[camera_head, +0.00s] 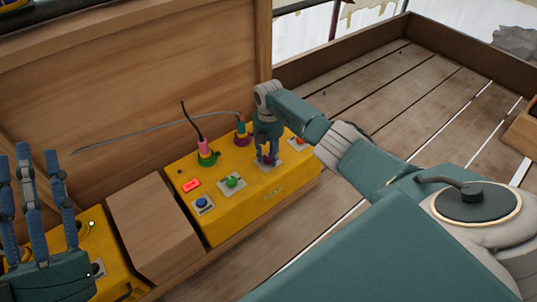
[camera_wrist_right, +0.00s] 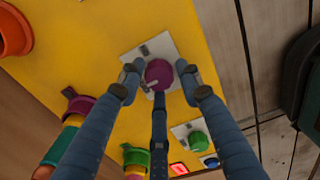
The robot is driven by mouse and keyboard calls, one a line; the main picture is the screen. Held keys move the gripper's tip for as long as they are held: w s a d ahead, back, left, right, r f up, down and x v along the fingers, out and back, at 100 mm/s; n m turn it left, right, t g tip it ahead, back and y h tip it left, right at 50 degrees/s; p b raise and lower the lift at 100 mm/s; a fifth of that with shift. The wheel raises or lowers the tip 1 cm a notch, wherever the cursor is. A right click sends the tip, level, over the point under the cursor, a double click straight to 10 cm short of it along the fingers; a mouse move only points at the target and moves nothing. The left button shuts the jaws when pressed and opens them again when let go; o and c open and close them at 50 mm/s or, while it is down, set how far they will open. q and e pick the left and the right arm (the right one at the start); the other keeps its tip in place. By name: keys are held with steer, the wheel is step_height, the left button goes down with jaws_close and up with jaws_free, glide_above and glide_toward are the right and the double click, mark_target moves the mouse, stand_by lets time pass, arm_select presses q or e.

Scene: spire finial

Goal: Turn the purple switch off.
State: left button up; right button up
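The purple switch has a round purple knob (camera_wrist_right: 159,74) on a pale plate (camera_wrist_right: 135,55), set in a yellow control box (camera_head: 215,222). In the head view, my right gripper (camera_head: 267,160) comes down over it and hides most of the knob. In the right wrist view, the three fingers of my right gripper (camera_wrist_right: 158,82) stand spread around the knob. The side fingertips look slightly apart from it; whether the lower finger touches it I cannot tell. My left gripper (camera_head: 35,165) is open and empty at the left edge, fingers extended.
The box also carries a green switch (camera_head: 232,182), a blue switch (camera_head: 202,203), a lit red light (camera_head: 192,185) and cable plugs (camera_head: 206,155). A wooden block (camera_head: 155,230) stands to its left. A wooden panel rises behind. Planked floor lies open at right.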

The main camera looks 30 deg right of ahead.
mark_target(268, 157)
steer(key=shift+o, duration=0.4)
steer(key=shift+r, duration=0.1)
steer(key=shift+r, duration=0.3)
step_height(268, 157, up, 11)
steer(key=shift+r, duration=0.1)
